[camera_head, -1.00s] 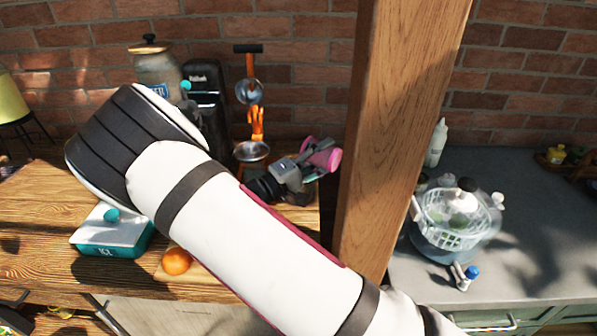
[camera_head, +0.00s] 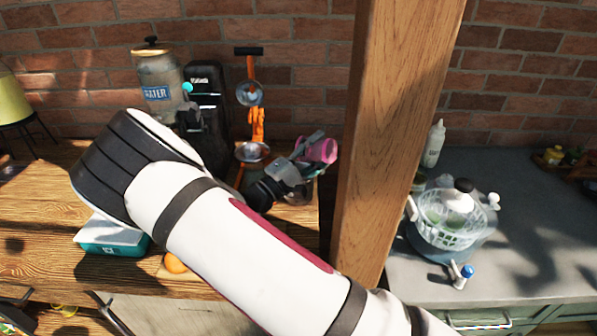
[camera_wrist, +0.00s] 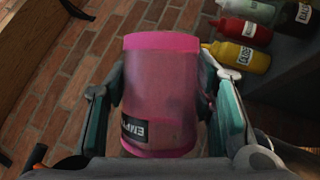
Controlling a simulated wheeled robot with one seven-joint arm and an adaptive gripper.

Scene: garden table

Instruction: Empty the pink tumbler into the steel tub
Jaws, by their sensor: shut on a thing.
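The pink tumbler (camera_head: 320,150) is in my gripper (camera_head: 303,158), raised near the right end of the wooden counter, beside the post. In the wrist view the tumbler (camera_wrist: 160,90) fills the space between the two fingers (camera_wrist: 165,100), which are shut on its sides. It is see-through pink with a dark label that reads upside down. I cannot make out any contents. A greyish rounded vessel (camera_head: 300,192) shows partly below my gripper; I cannot tell whether it is the steel tub. My arm hides much of the counter.
The wooden post (camera_head: 395,130) stands close to the right of my gripper. Behind are a water jar (camera_head: 155,90), a black machine (camera_head: 205,100) and an orange stand with ladles (camera_head: 256,125). A teal box (camera_head: 112,238) and an orange (camera_head: 175,263) lie left. Bottles (camera_wrist: 240,57) show beyond the tumbler.

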